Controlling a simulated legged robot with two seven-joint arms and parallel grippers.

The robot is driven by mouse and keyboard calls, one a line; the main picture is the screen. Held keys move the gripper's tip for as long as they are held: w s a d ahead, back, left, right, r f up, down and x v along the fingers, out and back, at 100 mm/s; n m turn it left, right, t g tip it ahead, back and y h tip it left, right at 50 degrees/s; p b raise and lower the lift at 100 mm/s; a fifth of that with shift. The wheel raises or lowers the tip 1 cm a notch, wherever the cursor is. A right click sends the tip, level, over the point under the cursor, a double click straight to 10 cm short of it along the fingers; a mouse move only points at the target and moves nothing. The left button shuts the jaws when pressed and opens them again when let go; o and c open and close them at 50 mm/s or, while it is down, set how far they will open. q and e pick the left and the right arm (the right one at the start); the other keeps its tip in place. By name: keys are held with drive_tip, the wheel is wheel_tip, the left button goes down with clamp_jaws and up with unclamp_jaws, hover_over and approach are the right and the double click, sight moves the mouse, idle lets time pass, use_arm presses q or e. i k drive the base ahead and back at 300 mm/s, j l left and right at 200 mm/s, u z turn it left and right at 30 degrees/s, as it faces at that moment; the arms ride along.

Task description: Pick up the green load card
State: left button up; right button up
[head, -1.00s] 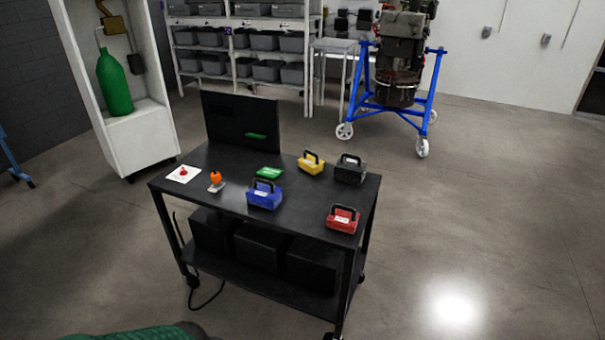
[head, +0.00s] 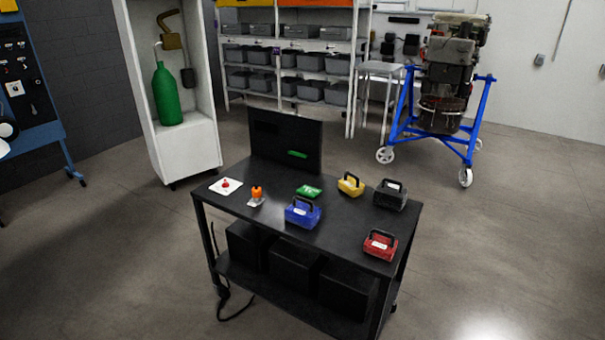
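The green load card (head: 309,191) lies flat on the black cart's top (head: 262,209), toward its back edge. It is behind the blue box (head: 302,213) and left of the yellow box (head: 350,186). A green patch, which looks like its reflection, shows on the dark upright panel (head: 290,140) behind it. Neither of my grippers is in view.
A black box (head: 390,196) and a red box (head: 380,244) stand on the cart's right side. An orange-topped item (head: 257,195) and a white card with a red piece (head: 226,186) are at left. Open floor (head: 480,245) surrounds the cart.

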sight(311, 192)
drive_tip(key=i+j+z, duration=0.1)
drive_tip(key=z, duration=0.3)
drive_tip(key=i+j+z, duration=0.25)
drive_tip(key=z, duration=0.2)
drive_tip(key=i+j+z, duration=0.2)
drive_tip(key=z, duration=0.2)
drive_tip(key=i+j+z, duration=0.1)
drive_tip(key=j+z, duration=0.2)
drive_tip(key=z, duration=0.15)
